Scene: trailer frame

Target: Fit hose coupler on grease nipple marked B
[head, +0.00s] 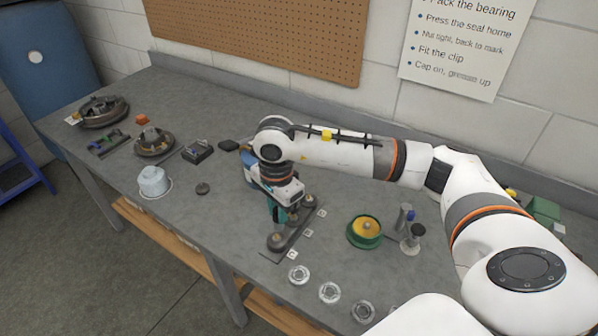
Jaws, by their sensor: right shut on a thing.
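A dark grey nipple plate (290,236) lies on the bench, with round bosses on it and small white label tags along its right side. The letters on the tags are too small to read. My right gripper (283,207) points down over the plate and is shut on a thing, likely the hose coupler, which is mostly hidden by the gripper. A teal part (273,212) shows at the fingers, close above the plate. I cannot tell whether it touches a nipple. One boss (276,240) shows clear at the near end. My left gripper is not in view.
A green dish with yellow contents (365,231) and small upright parts (411,238) stand right of the plate. A pale blue tub (154,181) and hub parts (103,111) are at left.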

